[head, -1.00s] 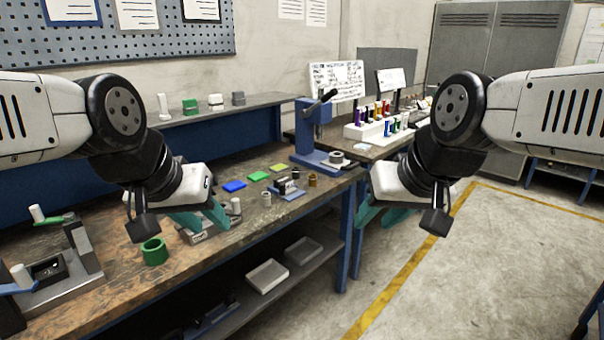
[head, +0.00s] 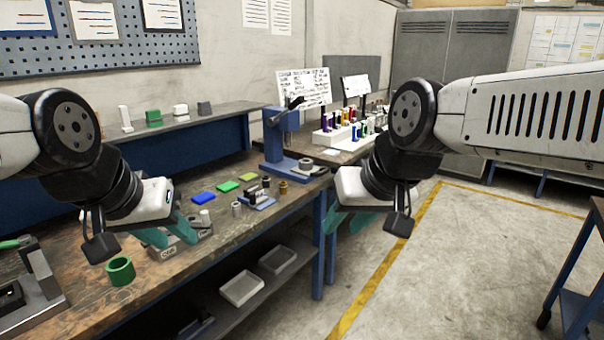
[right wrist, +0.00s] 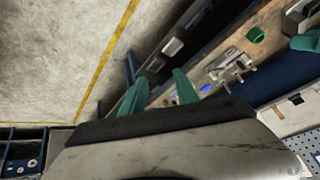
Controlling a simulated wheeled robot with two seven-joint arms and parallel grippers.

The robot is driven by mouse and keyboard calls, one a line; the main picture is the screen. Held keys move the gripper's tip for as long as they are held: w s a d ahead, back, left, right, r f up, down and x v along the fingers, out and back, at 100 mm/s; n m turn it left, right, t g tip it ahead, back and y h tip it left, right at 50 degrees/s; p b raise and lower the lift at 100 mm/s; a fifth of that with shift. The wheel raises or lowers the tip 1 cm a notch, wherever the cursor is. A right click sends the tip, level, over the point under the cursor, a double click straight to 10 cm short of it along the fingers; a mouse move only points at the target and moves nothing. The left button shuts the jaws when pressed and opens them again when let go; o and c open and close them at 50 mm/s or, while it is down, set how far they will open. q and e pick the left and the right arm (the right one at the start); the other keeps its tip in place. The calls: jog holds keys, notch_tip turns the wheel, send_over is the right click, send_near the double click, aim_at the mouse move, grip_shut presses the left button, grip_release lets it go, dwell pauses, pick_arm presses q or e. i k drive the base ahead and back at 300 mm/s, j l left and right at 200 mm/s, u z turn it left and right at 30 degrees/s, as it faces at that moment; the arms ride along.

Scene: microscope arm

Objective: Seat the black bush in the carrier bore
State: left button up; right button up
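Several small round parts stand near the table's front edge in the head view. A dark one (head: 266,182), perhaps the black bush, is behind a small blue-based fixture (head: 264,204). A brown bush (head: 283,187) and a grey bush (head: 237,209) stand beside it. I cannot tell which part is the carrier; a grey block (head: 193,242) is partly hidden by my left gripper. My left gripper (head: 170,236) is above the bench, apparently empty; its finger gap is unclear. My right gripper (head: 347,222) hangs past the front edge, its teal fingers apart and empty in the right wrist view (right wrist: 158,95).
A green ring (head: 120,271) and a grey fixture (head: 35,290) are on the bench (head: 95,310) at left. A blue press (head: 278,145) stands at the far end. Open floor (head: 440,270) lies right.

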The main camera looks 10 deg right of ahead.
aim_at(306, 167)
jog(key=i+l+u, duration=0.4)
jog(key=i, duration=0.45)
jog(key=i+l+u, duration=0.4)
jog(key=i+l, duration=0.35)
